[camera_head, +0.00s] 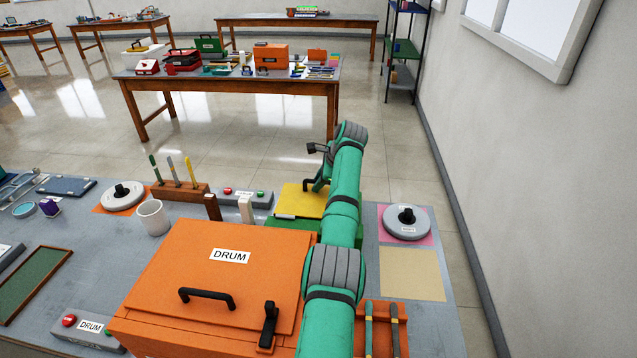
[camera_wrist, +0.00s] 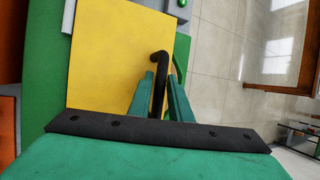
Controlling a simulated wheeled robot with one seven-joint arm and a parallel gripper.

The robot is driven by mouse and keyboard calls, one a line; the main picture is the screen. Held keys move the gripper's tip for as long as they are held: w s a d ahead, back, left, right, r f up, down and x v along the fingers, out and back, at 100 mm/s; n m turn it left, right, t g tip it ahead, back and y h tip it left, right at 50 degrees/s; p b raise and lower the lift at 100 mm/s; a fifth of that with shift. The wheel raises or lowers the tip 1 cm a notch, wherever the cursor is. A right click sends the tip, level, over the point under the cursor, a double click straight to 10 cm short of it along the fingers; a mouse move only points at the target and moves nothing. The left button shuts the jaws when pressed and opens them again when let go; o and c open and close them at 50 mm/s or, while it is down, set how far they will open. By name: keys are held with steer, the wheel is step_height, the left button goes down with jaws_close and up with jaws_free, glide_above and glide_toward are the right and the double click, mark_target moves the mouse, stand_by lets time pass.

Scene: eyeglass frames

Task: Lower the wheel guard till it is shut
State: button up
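The wheel guard seems to be the yellow panel (camera_head: 300,202) on a green housing (camera_head: 290,224), behind the orange box. It also shows in the wrist view as a yellow face (camera_wrist: 115,60) with green (camera_wrist: 52,75) beside it. A black handle (camera_wrist: 158,60) stands at its right edge. My gripper (camera_wrist: 160,82) has its two teal fingers on either side of this handle, with little or no gap visible. How far the guard stands open I cannot tell.
An orange box (camera_head: 208,263) marked DRUM, with a handle and latch, stands in front, close to my arm. A grey button box (camera_head: 245,198) and a tool block (camera_head: 180,190) lie left of the guard. A grey disc (camera_head: 406,223) sits on a pink mat at right.

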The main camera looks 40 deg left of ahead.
steer(key=w+v, duration=0.1)
steer(key=v, duration=0.9)
steer(key=shift+s+d+r, duration=0.2)
steer(key=shift+s+r, duration=0.15)
steer(key=shift+s, duration=0.15)
